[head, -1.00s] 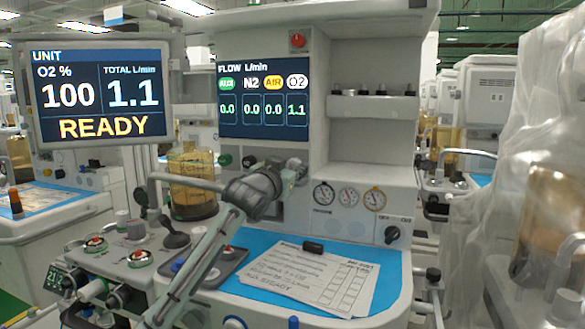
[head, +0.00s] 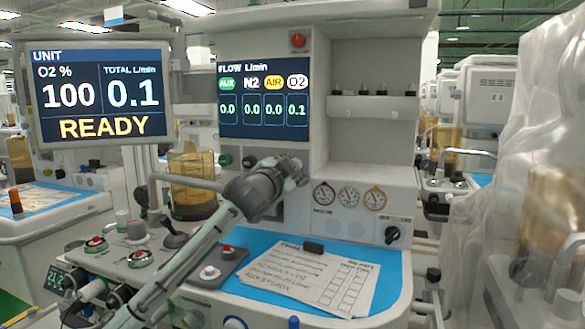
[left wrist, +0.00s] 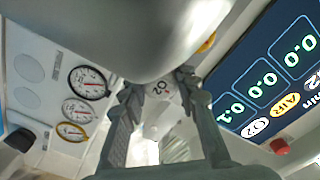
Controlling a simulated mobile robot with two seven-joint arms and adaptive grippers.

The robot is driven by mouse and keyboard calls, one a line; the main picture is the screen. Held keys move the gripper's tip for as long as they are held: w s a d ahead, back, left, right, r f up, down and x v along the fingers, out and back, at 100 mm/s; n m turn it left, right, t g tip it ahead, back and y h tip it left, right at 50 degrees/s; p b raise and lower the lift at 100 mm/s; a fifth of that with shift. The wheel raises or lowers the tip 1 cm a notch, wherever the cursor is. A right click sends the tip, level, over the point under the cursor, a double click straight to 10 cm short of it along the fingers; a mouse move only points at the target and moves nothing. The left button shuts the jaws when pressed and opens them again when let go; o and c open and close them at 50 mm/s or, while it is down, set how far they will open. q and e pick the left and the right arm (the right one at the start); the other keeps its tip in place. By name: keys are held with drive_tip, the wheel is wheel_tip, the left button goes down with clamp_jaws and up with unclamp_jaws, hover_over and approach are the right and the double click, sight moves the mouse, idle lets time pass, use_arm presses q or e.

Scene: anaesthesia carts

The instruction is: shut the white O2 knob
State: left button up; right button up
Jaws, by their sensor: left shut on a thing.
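The flow screen (head: 263,100) reads 0.1 under O2 and 0.0 under the other gases. The unit monitor (head: 100,95) reads total 0.1, O2 100 and READY. My right gripper is not in view.
A green knob (head: 225,160) and a black knob (head: 249,161) sit left of my gripper. Round gauges (head: 348,197) are just below and right. Papers (head: 310,277) lie on the blue worktop. A red button (head: 297,40) is above the screen.

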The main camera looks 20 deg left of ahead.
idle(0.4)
use_arm(q)
drive_tip(key=o, duration=1.2)
drive_tip(key=shift+c, duration=0.2)
drive_tip(key=shift+s, duration=0.15)
drive_tip(key=s, duration=1.1)
drive_tip(key=shift+s+a, duration=0.2)
drive_tip(key=shift+s, duration=0.2)
